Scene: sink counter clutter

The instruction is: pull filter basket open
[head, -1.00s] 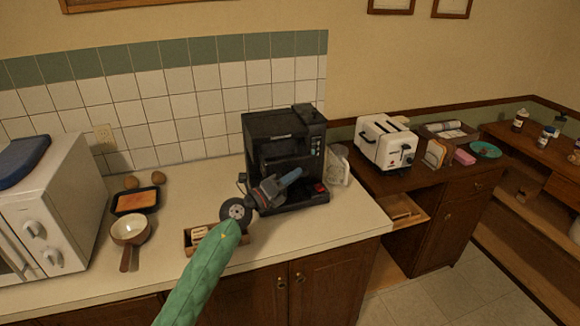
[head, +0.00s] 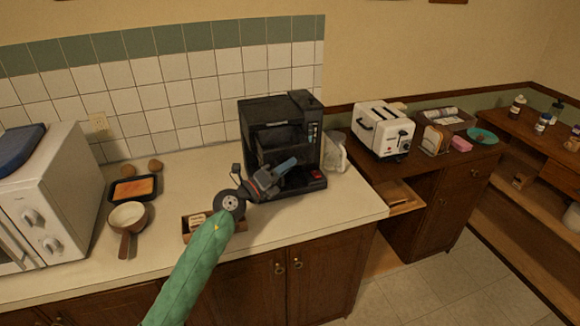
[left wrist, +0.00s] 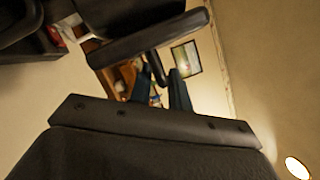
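The black coffee machine (head: 262,112) stands at the back of the counter in the head view. Its filter basket is hard to tell from the dark body, and I cannot tell how far it is open. My left gripper (head: 288,163) is at the front of the machine, with its blue-grey fingers in front of the dark bay. In the left wrist view, the two fingers (left wrist: 161,78) are apart. A dark bar (left wrist: 150,36), perhaps part of the machine, crosses close to the fingertips, and a thin dark piece shows between them. I cannot tell whether they touch. My right gripper is out of view.
A small wooden box (head: 188,233) lies near my left forearm. A white microwave (head: 70,190), a pan (head: 128,215) and a black tray (head: 113,196) are on the left. A clear jug (head: 337,155) stands right of the machine, and a toaster (head: 378,135) beyond. Counter right of my wrist is bare.

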